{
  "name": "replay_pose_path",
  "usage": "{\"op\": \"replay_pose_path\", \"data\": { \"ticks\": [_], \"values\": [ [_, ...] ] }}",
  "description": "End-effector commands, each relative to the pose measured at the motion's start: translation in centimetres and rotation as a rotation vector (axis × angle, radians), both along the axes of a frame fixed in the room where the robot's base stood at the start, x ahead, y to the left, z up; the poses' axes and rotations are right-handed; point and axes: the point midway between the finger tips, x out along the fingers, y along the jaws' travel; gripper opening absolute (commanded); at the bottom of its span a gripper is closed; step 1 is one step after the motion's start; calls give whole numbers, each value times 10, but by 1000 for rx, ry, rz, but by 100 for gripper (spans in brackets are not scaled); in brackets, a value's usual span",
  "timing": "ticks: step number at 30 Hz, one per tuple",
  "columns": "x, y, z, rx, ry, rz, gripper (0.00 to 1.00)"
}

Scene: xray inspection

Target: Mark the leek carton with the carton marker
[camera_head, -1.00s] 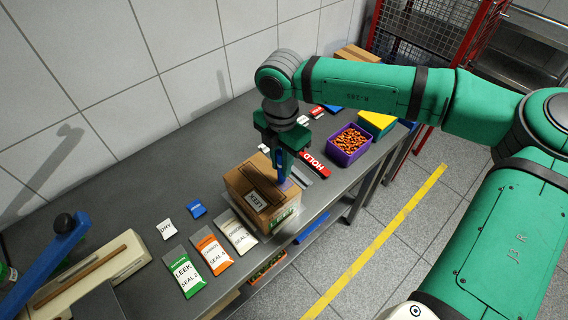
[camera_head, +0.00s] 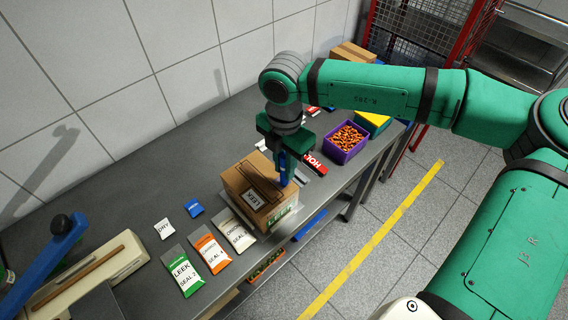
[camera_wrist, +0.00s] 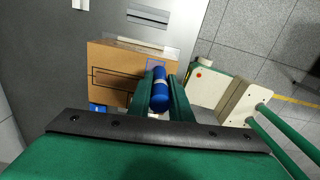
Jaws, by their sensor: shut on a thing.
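The leek carton (camera_head: 250,192) is a brown cardboard box with a white LEEK label, standing on the grey table near its front edge. It also shows in the wrist view (camera_wrist: 110,78), with dark lines and a blue outlined square on its top. My gripper (camera_head: 284,163) points down over the carton's right side. In the wrist view my gripper (camera_wrist: 160,90) is shut on the blue carton marker (camera_wrist: 160,88), which has a pale band. The marker's lower end is at or just above the carton top by the blue square; I cannot tell whether it touches.
Seal packets, a green LEEK one (camera_head: 184,271), an orange one (camera_head: 210,250) and a white one (camera_head: 236,234), lie left of the carton. A purple crate (camera_head: 345,143) of orange pieces and a red HOLD sign (camera_head: 314,163) are behind right. A blue-handled device (camera_head: 90,270) stands front left.

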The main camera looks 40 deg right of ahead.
Motion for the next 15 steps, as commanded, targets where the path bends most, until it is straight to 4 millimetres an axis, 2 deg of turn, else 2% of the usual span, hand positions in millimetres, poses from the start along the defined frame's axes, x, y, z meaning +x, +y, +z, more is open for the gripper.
{"op": "replay_pose_path", "data": {
  "ticks": [15],
  "values": [
    [13, 0, 0, 0, 0, -1, 0]
  ]
}}
